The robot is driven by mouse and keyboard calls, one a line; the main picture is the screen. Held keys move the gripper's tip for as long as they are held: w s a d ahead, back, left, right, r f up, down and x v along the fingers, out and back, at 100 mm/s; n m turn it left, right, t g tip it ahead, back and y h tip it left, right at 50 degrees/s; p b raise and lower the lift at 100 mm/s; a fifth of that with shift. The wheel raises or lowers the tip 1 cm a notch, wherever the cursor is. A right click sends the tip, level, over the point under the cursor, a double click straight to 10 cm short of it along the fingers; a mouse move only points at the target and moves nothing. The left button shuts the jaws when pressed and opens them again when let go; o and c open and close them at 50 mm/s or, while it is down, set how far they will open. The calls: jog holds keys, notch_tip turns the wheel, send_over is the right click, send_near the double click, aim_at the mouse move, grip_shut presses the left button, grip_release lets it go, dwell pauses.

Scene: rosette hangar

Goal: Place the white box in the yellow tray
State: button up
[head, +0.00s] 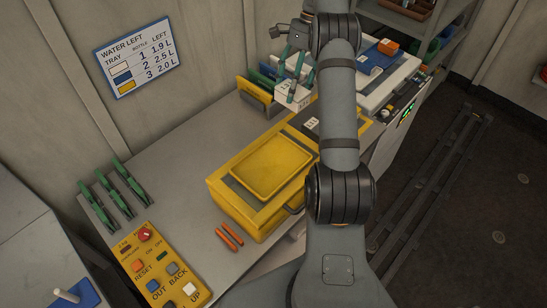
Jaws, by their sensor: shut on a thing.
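The white box (288,100) has dark markings on it and is in my gripper (292,82), whose green fingers are shut on it. Part of the box is covered by the fingers. The yellow tray (272,166) lies flat and empty on top of a yellow case, in the middle of the view. My gripper and the box are behind the tray and a little to its right, apart from it. The exact height of the box above the surface is hard to tell.
A yellow control panel (155,270) with buttons stands at the lower left. Green clips (120,190) and two orange sticks (230,236) lie on the grey bench (165,165). A dark block (311,124) is behind the tray. White trays (385,75) are at the back right.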

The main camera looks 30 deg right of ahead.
jog(key=shift+s+a+f+b, duration=0.1)
jog(key=shift+s+f+b, duration=0.05)
jog(key=shift+f+b, duration=0.2)
jog(key=s+a+f+b, duration=0.1)
jog(key=s+a+f, duration=0.1)
jog(key=s+a+f+b, duration=0.2)
jog(key=s, duration=0.1)
jog(key=s+a+f+b, duration=0.1)
jog(key=s+a+f, duration=0.1)
jog(key=s+a, duration=0.1)
jog(key=shift+s, duration=0.2)
jog(key=shift+s+f, duration=0.15)
jog(key=shift+f, duration=2)
jog(key=shift+f, duration=0.1)
jog(key=o, duration=1.3)
